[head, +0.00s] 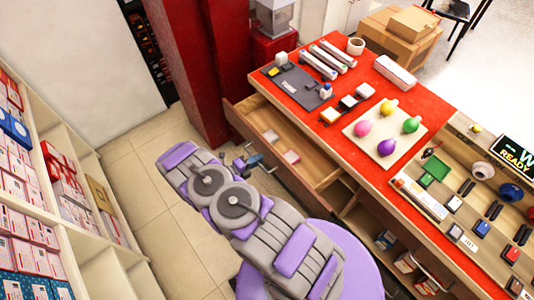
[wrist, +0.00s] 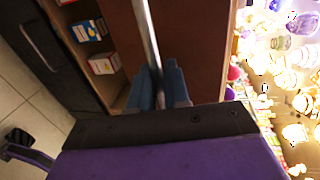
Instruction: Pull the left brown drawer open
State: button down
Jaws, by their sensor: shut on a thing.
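The left brown drawer (head: 300,161) stands partly open at the left end of the red-topped counter. Two small items lie inside it. Its brown front (wrist: 200,50) fills the middle of the wrist view, with a long silver bar handle (wrist: 148,35) running across it. My gripper (wrist: 160,82) has its blue fingers on either side of the bar and is shut on it. In the head view my gripper (head: 252,163) is small, at the outer side of the drawer front, and my arm hides part of that area.
The red counter top (head: 340,88) holds tubes, small boxes and a board with coloured balls. Open shelves with boxes (wrist: 104,64) are beside the drawer front. A white shelf unit (head: 60,170) stands at left. Tiled floor (head: 150,185) is clear between, and a red pillar (head: 195,60) stands behind.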

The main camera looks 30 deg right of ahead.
jog(key=shift+s+a+f, duration=0.1)
jog(key=shift+s+a, duration=0.05)
jog(key=shift+a, duration=0.75)
jog(key=shift+s+a+f, duration=0.1)
jog(key=shift+a, duration=0.8)
jog(key=c, duration=1.5)
grip_release()
jog(key=shift+o, duration=1)
jog(key=shift+a, duration=0.35)
jog(key=p+v, duration=0.2)
jog(key=v, duration=1.7)
jog(key=shift+w, duration=0.25)
jog(key=shift+w+d, duration=0.1)
jog(key=shift+d, duration=0.2)
